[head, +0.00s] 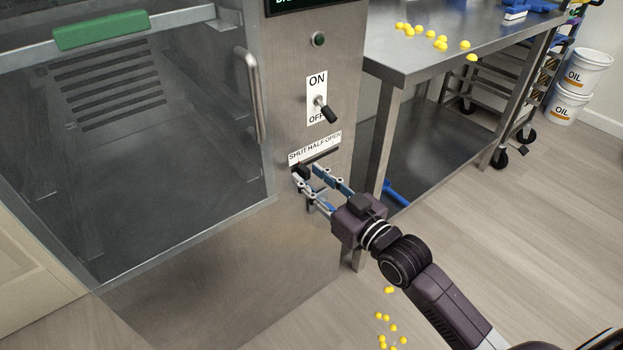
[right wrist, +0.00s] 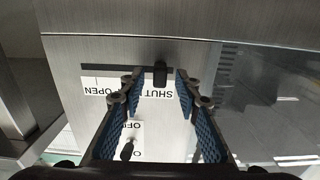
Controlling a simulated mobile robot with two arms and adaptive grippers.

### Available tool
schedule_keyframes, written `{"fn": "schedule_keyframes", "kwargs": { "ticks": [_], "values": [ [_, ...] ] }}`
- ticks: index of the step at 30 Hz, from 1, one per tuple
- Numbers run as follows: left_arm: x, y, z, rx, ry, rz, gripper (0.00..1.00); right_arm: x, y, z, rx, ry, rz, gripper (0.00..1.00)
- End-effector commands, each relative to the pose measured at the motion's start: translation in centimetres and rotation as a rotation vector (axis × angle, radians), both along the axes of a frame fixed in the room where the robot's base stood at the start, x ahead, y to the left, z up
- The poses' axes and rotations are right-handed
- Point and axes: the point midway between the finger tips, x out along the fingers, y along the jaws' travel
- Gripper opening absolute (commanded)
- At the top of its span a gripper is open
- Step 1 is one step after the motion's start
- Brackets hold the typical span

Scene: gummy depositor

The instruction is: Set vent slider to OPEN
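The vent slider is a small dark knob (head: 302,170) in a horizontal slot on the steel cabinet front, just under the label reading SHUT HALF OPEN (head: 315,149). The knob is at the left end of the slot, under SHUT. In the right wrist view, which is upside down, the knob (right wrist: 160,74) stands beside the word SHUT, between my fingertips. My right gripper (head: 308,177) is open around the knob, with a gap visible on both sides; it also shows in the right wrist view (right wrist: 156,88). My left gripper is not in view.
An ON/OFF toggle switch (head: 326,112) sits above the slider. A vertical door handle (head: 252,95) is to its left. A steel table (head: 400,62) with yellow gummies stands to the right. More gummies (head: 391,328) lie on the floor.

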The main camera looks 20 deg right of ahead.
Motion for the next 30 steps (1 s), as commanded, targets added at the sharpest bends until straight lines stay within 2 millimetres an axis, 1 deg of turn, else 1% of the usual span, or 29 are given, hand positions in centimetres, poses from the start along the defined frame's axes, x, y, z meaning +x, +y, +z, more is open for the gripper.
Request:
{"fn": "schedule_keyframes", "kwargs": {
  "ticks": [9, 15, 17, 18, 27, 30],
  "values": [
    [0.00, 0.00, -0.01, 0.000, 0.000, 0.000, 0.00, 0.26, 0.11, 0.01, 0.000, 0.000, 0.000, 0.30],
    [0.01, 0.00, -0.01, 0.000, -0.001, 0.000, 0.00, 0.25, 0.10, 0.01, 0.000, 0.000, 0.000, 0.08],
    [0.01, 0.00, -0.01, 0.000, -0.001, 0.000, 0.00, 0.24, 0.10, 0.01, 0.000, 0.000, 0.000, 0.02],
    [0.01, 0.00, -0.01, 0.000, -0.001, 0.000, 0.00, 0.24, 0.10, 0.01, 0.000, 0.000, 0.000, 0.00],
    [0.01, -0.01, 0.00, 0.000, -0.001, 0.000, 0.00, 0.23, 0.09, 0.01, 0.000, 0.000, 0.000, 0.00],
    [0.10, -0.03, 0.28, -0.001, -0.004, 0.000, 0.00, 0.34, -0.18, 0.10, -0.001, 0.001, 0.000, 0.00]
  ]
}}
